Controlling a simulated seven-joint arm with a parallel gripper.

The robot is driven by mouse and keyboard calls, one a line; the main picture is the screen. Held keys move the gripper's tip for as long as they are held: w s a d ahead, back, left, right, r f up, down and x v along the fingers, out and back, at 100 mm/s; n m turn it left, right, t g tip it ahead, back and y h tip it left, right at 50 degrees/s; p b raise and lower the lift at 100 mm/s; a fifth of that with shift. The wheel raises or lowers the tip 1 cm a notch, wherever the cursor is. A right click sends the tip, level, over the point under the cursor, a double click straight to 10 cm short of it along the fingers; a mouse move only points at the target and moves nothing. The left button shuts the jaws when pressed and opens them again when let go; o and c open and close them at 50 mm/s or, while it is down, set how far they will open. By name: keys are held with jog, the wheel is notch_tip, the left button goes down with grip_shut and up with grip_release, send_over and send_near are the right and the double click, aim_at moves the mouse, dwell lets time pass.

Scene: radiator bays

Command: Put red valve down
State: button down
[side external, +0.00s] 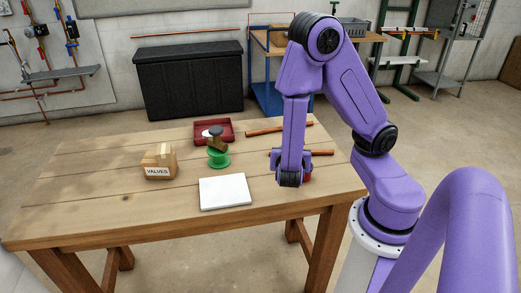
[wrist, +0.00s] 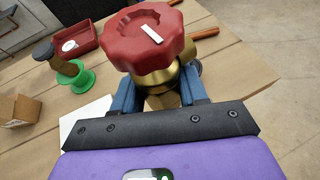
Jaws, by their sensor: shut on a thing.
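The red valve (wrist: 148,35) has a red knob with a white mark and a brass body (wrist: 160,78). In the wrist view my gripper (wrist: 158,95) is shut on the brass body, with a blue finger on each side. In the side view my gripper (side external: 291,178) is low over the right part of the wooden table, and only a bit of the red knob (side external: 308,174) shows beside it. Whether the valve touches the table is hidden.
A white plate (side external: 225,192) lies left of my gripper. Behind it are a green stand holding a brown, dark-topped piece (side external: 217,158), a VALVES box (side external: 158,162) and a red tray (side external: 228,135). Copper pipes (side external: 280,128) lie behind. The table's front left (side external: 110,215) is clear.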

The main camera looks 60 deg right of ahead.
jog(key=w+d+m+g+h, duration=0.1)
jog(key=w+d+m+g, duration=0.1)
jog(key=w+d, duration=0.85)
jog(key=w+d+f, duration=0.1)
jog(key=w+f, duration=0.1)
jog(key=w, duration=0.1)
jog(key=w+d+f, duration=0.2)
jog(key=w+f, duration=0.1)
jog(key=w, duration=0.1)
jog(key=w+d+f, duration=0.2)
jog(key=w+f, duration=0.1)
jog(key=w, duration=0.1)
jog(key=shift+w+d+f, duration=0.15)
jog(key=shift+w+d, duration=0.1)
jog(key=shift+w+d+f, duration=0.25)
jog(key=shift+w+f, duration=0.2)
jog(key=shift+f, duration=1.65)
jog(key=shift+f, duration=0.1)
jog(key=c, duration=0.6)
grip_release()
jog(key=shift+f, duration=0.1)
